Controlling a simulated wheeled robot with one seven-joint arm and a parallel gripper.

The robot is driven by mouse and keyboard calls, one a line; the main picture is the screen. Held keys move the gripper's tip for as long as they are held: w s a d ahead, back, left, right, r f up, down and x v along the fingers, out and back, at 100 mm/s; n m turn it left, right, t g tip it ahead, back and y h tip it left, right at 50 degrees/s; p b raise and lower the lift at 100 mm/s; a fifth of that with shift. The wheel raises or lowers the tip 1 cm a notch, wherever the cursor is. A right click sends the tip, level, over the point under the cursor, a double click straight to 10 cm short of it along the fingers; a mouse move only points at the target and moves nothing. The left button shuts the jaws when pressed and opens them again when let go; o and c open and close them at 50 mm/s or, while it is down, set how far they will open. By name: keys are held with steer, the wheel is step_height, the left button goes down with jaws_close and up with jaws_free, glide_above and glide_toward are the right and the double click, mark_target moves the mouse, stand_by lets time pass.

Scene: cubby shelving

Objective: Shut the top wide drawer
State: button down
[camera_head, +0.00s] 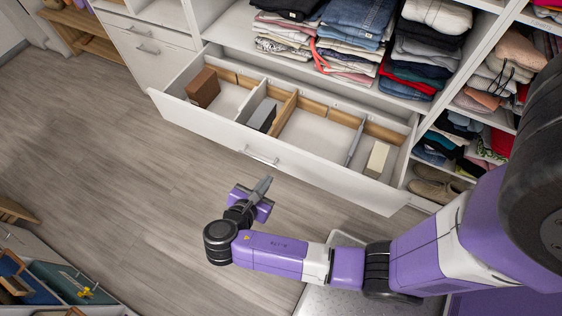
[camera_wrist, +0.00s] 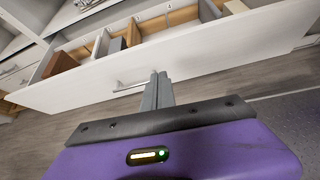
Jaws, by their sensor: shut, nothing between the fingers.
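The wide white drawer (camera_head: 205,124) is pulled out from the cubby shelving, and its inside shows from above. Wooden dividers split it, with a brown box, a grey item and a cream box inside. Its bar handle (camera_head: 261,157) is on the middle of the front. My gripper (camera_head: 264,184) is shut and empty, in front of the drawer face near the handle. In the wrist view the shut fingers (camera_wrist: 158,78) point at the drawer front (camera_wrist: 85,92), with the handle (camera_wrist: 131,87) just left of the tips. I cannot tell whether they touch it.
Folded clothes (camera_head: 345,40) fill the shelves above the drawer. Shoes (camera_head: 438,185) and more clothes sit in cubbies at right. A narrower white drawer front (camera_head: 150,45) is at left. The wooden floor (camera_head: 110,160) left of the drawer is clear. An open case (camera_head: 60,285) is at lower left.

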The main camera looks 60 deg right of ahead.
steer(key=s, duration=0.1)
glide_toward(292, 152)
step_height(292, 152, down, 3)
steer(key=d, duration=0.1)
steer(key=shift+n+g, duration=0.3)
steer(key=shift+w+d+f+p, duration=0.15)
steer(key=shift+d+p, duration=0.15)
steer(key=shift+d, duration=0.8)
steer(key=shift+w+d+f+p, duration=0.15)
steer(key=shift+d+p, duration=0.1)
steer(key=shift+d, duration=0.85)
steer(key=shift+r, duration=0.1)
steer(key=w+d+b, duration=0.1)
steer(key=d+b, duration=0.3)
steer(key=d, duration=3)
steer(key=shift+d, duration=0.25)
